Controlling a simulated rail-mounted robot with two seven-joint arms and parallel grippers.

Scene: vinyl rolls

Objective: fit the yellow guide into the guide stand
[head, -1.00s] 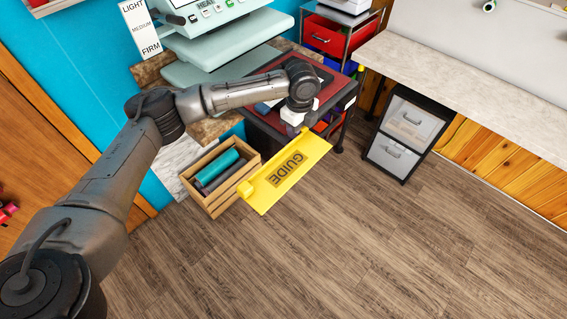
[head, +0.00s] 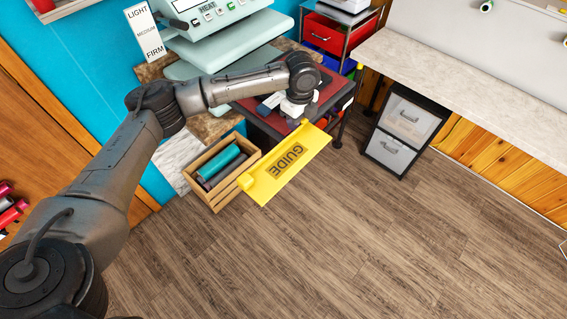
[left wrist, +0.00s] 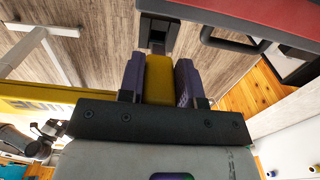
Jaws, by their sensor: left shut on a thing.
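The yellow guide (head: 277,184), a flat plate marked GUIDE, hangs in the air over the floor, beside and partly in front of the wooden crate. My left gripper (head: 303,120) is shut on its far edge, near the dark cart. In the left wrist view, the purple fingers of the left gripper (left wrist: 158,80) close on a yellow part of the guide (left wrist: 159,75), and more of its lettered plate shows at the left. I cannot make out the guide stand for certain. My right gripper is not in view.
The wooden crate (head: 243,177) holds dark and teal rolls. A dark cart with a red top (head: 331,89) stands just behind the guide, below the heat press (head: 215,38). A drawer unit (head: 404,130) stands at right. The floor (head: 400,240) in front is clear.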

